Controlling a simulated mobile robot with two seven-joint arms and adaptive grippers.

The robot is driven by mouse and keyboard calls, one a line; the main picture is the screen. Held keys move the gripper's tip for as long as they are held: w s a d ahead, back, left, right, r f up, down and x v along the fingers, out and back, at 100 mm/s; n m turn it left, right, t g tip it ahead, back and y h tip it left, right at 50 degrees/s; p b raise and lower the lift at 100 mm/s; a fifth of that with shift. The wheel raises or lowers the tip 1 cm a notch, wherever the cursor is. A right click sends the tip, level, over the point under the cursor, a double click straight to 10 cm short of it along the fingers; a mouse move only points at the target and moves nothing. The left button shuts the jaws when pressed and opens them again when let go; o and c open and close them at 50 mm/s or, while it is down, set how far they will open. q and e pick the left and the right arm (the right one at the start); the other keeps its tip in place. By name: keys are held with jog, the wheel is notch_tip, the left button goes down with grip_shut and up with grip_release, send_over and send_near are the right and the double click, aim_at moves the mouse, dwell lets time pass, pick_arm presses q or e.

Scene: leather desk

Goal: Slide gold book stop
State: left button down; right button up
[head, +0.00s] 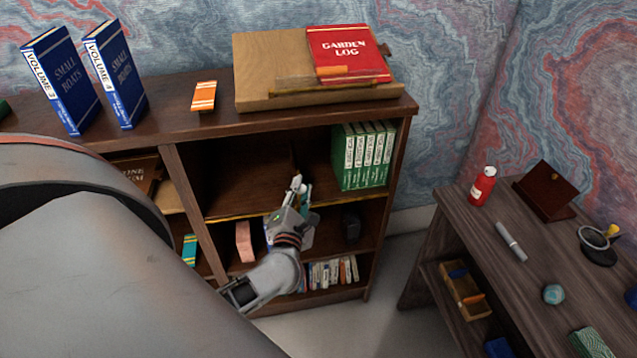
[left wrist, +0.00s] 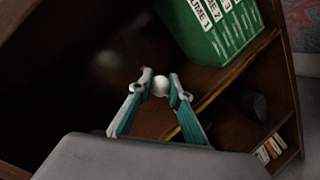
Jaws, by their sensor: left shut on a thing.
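My left gripper (head: 298,184) reaches into the upper right compartment of the bookcase, left of the green books (head: 363,155). In the left wrist view, its fingertips (left wrist: 160,86) close on a pale round knob (left wrist: 161,84). The knob looks like part of the book stop, but the rest of the stop is hidden or too dark to make out. A gold rail (head: 240,216) runs along that shelf's front edge; it also shows in the left wrist view (left wrist: 212,98). The green books stand upright at the right end, apart from the gripper. My right gripper is not in view.
The bookcase top holds blue books (head: 64,82), an orange book (head: 203,96) and a wooden stand (head: 262,62) with a red Garden Log (head: 348,58). Small books (head: 330,272) stand on a lower shelf. A cluttered desk (head: 452,222) is at right. The shelf left of the green books is clear.

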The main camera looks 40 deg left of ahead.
pick_arm(q)
jog(key=s+a, duration=0.4)
jog(key=s, duration=0.1)
jog(key=shift+a+p, duration=0.15)
jog(key=shift+p, duration=0.3)
jog(key=c, duration=1.8)
grip_release()
jog(key=shift+c, duration=0.2)
jog(key=v, duration=1.2)
